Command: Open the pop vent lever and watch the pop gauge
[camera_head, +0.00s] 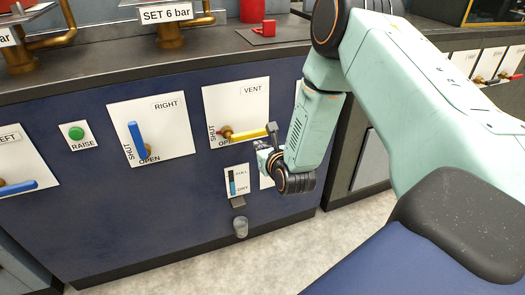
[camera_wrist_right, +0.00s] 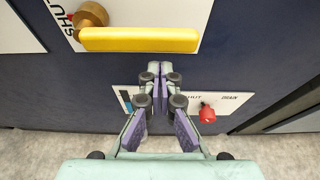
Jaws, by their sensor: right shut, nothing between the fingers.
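The vent lever (camera_head: 250,133) is a yellow bar on a brass hub, on a white plate (camera_head: 236,98) marked VENT. It lies nearly level, pointing right from its hub, beside the partly hidden word OPEN. It also fills the top of the right wrist view (camera_wrist_right: 140,39). My right gripper (camera_head: 262,149) is shut and empty, just below the lever's free end. In the right wrist view its fingertips (camera_wrist_right: 154,68) meet below the yellow bar and look apart from it. I see no gauge marked pop. My left gripper is out of view.
Blue levers marked RIGHT (camera_head: 136,143) and LEFT (camera_head: 18,187) and a green RAISE button (camera_head: 76,133) are to the left. A level strip (camera_head: 232,182) sits below, with a cup (camera_head: 240,227) under it. A red drain knob (camera_wrist_right: 207,113) is near my gripper.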

